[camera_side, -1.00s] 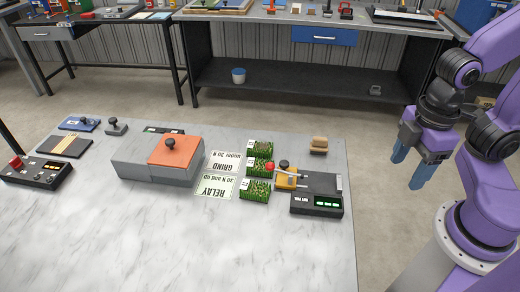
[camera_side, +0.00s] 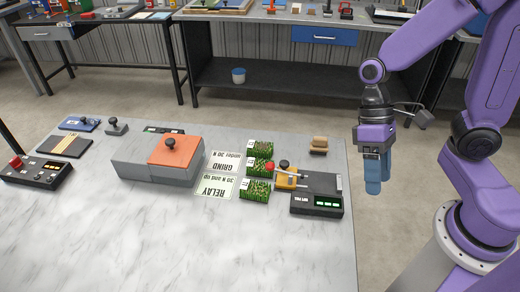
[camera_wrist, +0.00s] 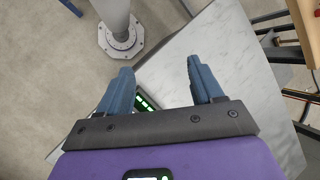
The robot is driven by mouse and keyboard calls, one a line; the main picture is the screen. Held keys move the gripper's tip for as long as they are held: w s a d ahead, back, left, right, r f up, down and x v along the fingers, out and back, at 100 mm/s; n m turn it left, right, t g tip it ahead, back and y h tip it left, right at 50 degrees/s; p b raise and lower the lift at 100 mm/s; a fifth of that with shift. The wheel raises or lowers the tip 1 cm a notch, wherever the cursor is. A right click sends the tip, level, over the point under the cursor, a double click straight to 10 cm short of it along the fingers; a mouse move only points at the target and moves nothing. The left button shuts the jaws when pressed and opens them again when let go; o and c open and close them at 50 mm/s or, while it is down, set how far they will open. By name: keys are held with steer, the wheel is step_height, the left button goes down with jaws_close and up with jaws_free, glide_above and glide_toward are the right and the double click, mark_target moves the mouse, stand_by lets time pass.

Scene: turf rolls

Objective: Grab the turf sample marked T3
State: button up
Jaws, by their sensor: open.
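Several green turf samples with small white labels stand in a column on the marble table in the side view: a back one (camera_side: 259,148), a middle one (camera_side: 256,167) and a front one (camera_side: 255,190). The labels are too small to read, so I cannot tell which is T3. My gripper (camera_side: 373,188) hangs off the table's right edge, right of the samples and apart from them. In the wrist view my gripper (camera_wrist: 158,82) is open with nothing between its two blue fingers. No turf shows in the wrist view.
A pull tester with a dark display (camera_side: 317,204) stands right of the turf. Left of it lie the GRIND card (camera_side: 224,161) and RELAY card (camera_side: 214,187). A grey box with an orange top (camera_side: 172,151) stands further left. The table's front (camera_side: 200,250) is clear.

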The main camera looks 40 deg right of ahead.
steer(key=w+a+f+m+t+y, duration=0.2)
steer(key=w+m+y, duration=0.3)
steer(key=w+m, duration=0.3)
steer(key=w+a+f+m+t+y, duration=0.2)
steer(key=w+m+y, duration=0.3)
steer(key=w+m, duration=0.3)
steer(key=w+d+f+m+t+h, duration=0.1)
steer(key=w+d+f+m+t, duration=0.1)
steer(key=w+d+m+t, duration=0.1)
steer(key=w+d+f+m+t+h, duration=0.1)
steer(key=w+d+f+m+t, duration=0.2)
steer(key=m, duration=0.4)
steer(key=w+d+f+m+t+h, duration=0.1)
steer(key=w+d+f+m+t, duration=0.2)
steer(key=d+m+t, duration=0.1)
steer(key=shift+w+d+m+t, duration=0.2)
steer(key=shift+d+m+t, duration=0.2)
steer(key=shift+d+t, duration=0.5)
steer(key=shift+w+d+f, duration=0.1)
steer(key=shift+w, duration=0.1)
glide_toward(259, 145)
steer(key=x, duration=0.4)
steer(key=shift+w+f, duration=0.1)
steer(key=shift+f, duration=0.15)
steer(key=shift+r+x, duration=0.2)
steer(key=shift+x, duration=2.8)
steer(key=c, duration=0.8)
